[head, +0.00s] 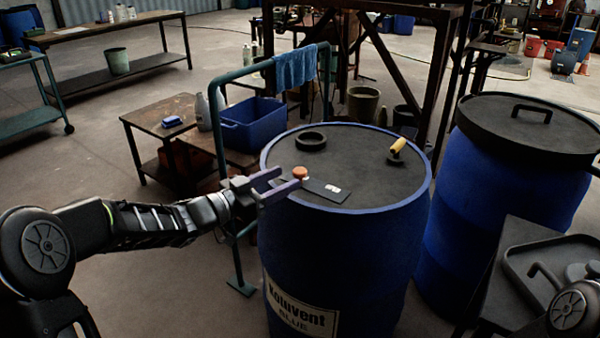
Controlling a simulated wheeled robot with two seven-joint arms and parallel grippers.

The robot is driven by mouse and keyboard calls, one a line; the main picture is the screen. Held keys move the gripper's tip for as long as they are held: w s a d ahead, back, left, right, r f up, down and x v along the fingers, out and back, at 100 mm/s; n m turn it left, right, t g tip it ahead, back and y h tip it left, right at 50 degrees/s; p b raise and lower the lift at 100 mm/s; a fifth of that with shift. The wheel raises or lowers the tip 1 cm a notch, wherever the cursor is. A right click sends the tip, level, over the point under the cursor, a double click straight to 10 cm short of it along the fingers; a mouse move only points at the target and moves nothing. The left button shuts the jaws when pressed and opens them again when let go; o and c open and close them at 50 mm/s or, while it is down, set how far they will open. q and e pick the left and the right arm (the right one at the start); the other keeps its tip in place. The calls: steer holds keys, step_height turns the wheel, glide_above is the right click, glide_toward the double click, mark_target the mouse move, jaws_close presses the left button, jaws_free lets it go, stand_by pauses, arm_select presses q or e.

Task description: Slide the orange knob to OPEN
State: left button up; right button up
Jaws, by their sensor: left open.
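The orange knob (300,172) stands at the left end of a dark slide plate (323,189) on the black lid (356,150) of a blue vat (335,245). White marks show on the plate to the right of the knob; I cannot read them. The vat's label reads "Koluvent BLUE". My left gripper (279,184) reaches in from the left over the vat's rim, open. Its fingertips are close to the knob's left side; whether they touch it I cannot tell. My right gripper is not seen; only part of that arm shows at the lower right.
A yellow handle (397,146) and a black ring (311,141) are on the same lid. A second lidded blue vat (490,215) stands to the right. A green rail with a blue towel (295,67) and a blue bin (252,124) stand behind my left gripper.

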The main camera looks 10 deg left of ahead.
mark_target(294, 174)
arm_select(q)
steer(key=x, duration=0.6)
steer(key=shift+b, duration=0.3)
steer(key=shift+c, duration=0.4)
jaws_close()
stand_by(0.6)
